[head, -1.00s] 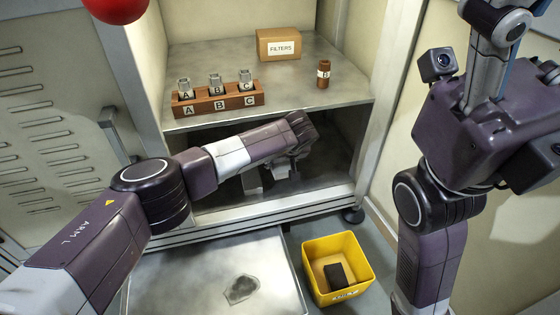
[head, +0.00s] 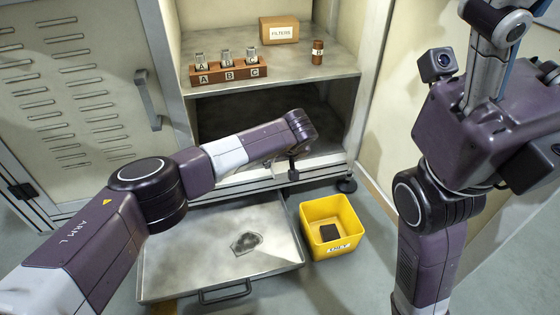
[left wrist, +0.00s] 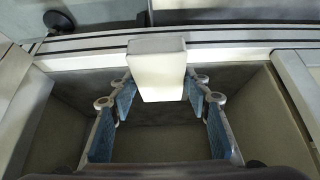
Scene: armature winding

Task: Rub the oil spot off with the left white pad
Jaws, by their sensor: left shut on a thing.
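The oil spot (head: 246,243) is a dark patch on the pulled-out metal drawer tray (head: 185,265) low in front of the cabinet. My left gripper (head: 292,172) is at the cabinet's lower front edge, behind and right of the spot, mostly hidden by its wrist. In the left wrist view, my left gripper (left wrist: 160,88) has its blue-lined fingers shut on a white pad (left wrist: 157,68). The pad does not show clearly in the head view. My right arm is folded up at the right; its gripper shows only in part at the top.
A yellow bin (head: 351,215) with a dark block stands right of the tray. The tray's front is clear.

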